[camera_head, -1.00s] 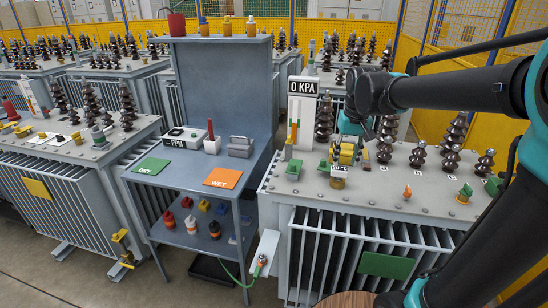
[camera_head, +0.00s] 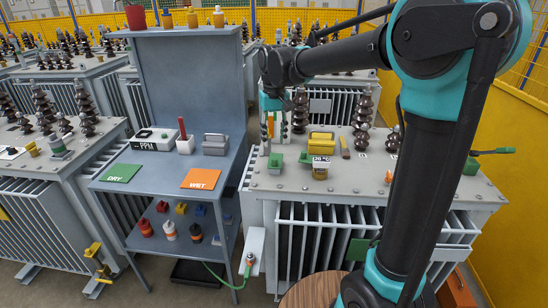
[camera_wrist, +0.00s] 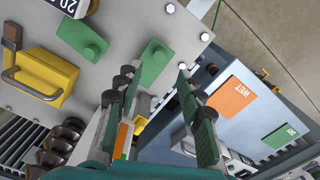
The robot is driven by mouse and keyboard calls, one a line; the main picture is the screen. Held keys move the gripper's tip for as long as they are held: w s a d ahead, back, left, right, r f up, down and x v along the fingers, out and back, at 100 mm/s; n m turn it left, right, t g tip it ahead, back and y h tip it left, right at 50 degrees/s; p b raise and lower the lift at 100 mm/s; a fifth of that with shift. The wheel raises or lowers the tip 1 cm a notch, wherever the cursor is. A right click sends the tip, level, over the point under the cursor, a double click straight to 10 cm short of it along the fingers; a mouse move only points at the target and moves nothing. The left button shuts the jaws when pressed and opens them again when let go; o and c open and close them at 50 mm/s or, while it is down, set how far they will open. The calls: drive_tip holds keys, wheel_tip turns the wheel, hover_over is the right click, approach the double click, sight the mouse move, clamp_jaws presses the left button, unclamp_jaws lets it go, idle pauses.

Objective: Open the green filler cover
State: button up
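Two small green covers stand on top of the near transformer: a left one (camera_head: 275,163) and one to its right (camera_head: 305,158). In the wrist view they appear as green pieces on the grey lid, one near the middle (camera_wrist: 154,60) and one further left (camera_wrist: 82,38). I cannot tell which is the filler cover. My gripper (camera_head: 273,132) hangs above the lid's back left part, fingers down, behind the left green cover. In the wrist view its fingers (camera_wrist: 160,92) are apart with nothing between them. Neither finger visibly touches a cover.
A yellow handled box (camera_head: 321,142) and a "20 °C" gauge (camera_head: 320,167) stand right of the covers. Dark bushings (camera_head: 362,108) rise behind. The grey workbench (camera_head: 155,200) with DRY (camera_head: 121,173) and WET (camera_head: 201,179) pads is at the left.

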sight(274, 159)
wheel_tip(274, 159, down, 8)
drive_tip(key=shift+r, duration=0.1)
idle(0.4)
clamp_jaws()
